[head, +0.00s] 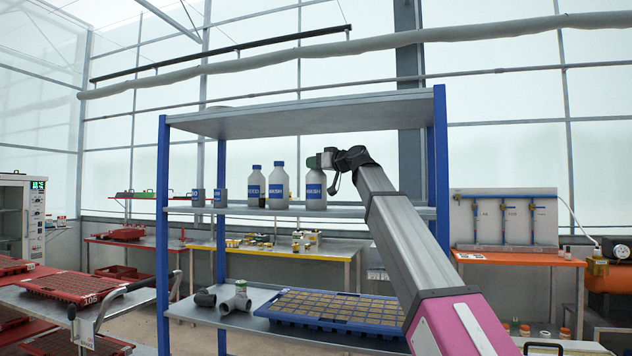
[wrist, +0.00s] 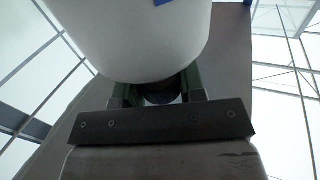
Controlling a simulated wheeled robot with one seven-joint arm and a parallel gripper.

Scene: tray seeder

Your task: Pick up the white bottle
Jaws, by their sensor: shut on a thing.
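A white bottle (head: 316,178) with a blue label is at the right of a row of bottles on the middle shelf (head: 345,212). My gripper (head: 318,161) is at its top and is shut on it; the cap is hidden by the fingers. The bottle is upright, with its base at about shelf level; I cannot tell if it touches the shelf. In the wrist view the white bottle (wrist: 150,40) fills the upper middle, with a bit of blue label at the top edge. The green fingers (wrist: 158,92) show partly behind its lower edge.
Two similar bottles with blue caps, one (head: 279,182) and another (head: 257,186), stand left of it. A shelf board (head: 310,113) is overhead, with blue posts (head: 163,230) at the sides. A blue seed tray (head: 335,310) lies below.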

